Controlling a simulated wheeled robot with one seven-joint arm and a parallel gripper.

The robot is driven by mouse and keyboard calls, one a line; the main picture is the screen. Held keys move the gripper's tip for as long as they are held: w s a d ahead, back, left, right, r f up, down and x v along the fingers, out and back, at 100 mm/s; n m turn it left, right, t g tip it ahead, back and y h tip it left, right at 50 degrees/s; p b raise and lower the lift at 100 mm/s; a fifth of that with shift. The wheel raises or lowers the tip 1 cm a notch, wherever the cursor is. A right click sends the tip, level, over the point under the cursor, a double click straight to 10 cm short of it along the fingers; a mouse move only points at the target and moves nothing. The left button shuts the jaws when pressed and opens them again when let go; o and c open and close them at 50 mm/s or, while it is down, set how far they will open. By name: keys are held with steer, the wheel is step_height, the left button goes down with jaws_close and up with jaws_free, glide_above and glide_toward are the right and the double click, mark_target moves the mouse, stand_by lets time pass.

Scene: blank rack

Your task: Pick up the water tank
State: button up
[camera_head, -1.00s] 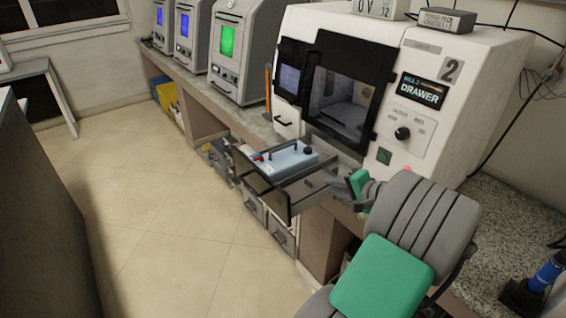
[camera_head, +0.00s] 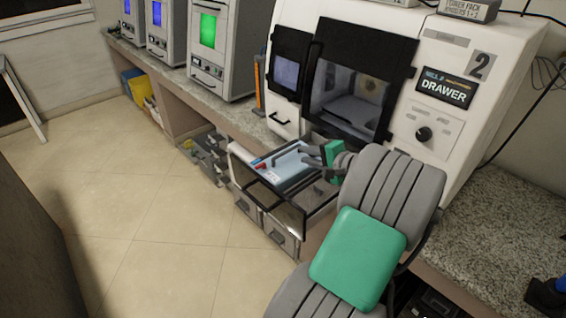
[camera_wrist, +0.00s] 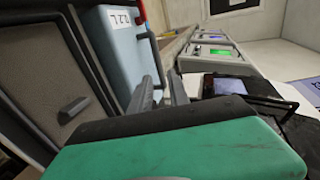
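The water tank is a light blue box (camera_head: 285,168) with a dark bar handle on top and a small red part at its left end. It sits in the pulled-out drawer (camera_head: 268,207) below the machine marked DRAWER. It also shows in the wrist view (camera_wrist: 124,48) with a white label and dark handle. My gripper (camera_head: 306,157) is at the tank's right end, near the handle.
The white machine (camera_head: 440,90) with a dark window stands behind the drawer on the speckled counter (camera_head: 480,220). Several screened machines (camera_head: 222,45) line the counter to the left. Grey lower drawers (camera_head: 280,235) are below. The tiled floor (camera_head: 150,215) is clear.

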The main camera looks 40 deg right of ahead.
mark_target(287, 151)
steer(key=x, duration=0.4)
steer(key=a+x, duration=0.1)
steer(key=x, duration=0.1)
steer(key=shift+w+f+p, duration=0.15)
steer(key=shift+w+p, duration=0.2)
steer(key=shift+w, duration=0.05)
steer(key=shift+c, duration=0.5)
jaws_close()
steer(key=shift+s, duration=0.1)
steer(key=shift+d, duration=0.1)
stand_by(0.3)
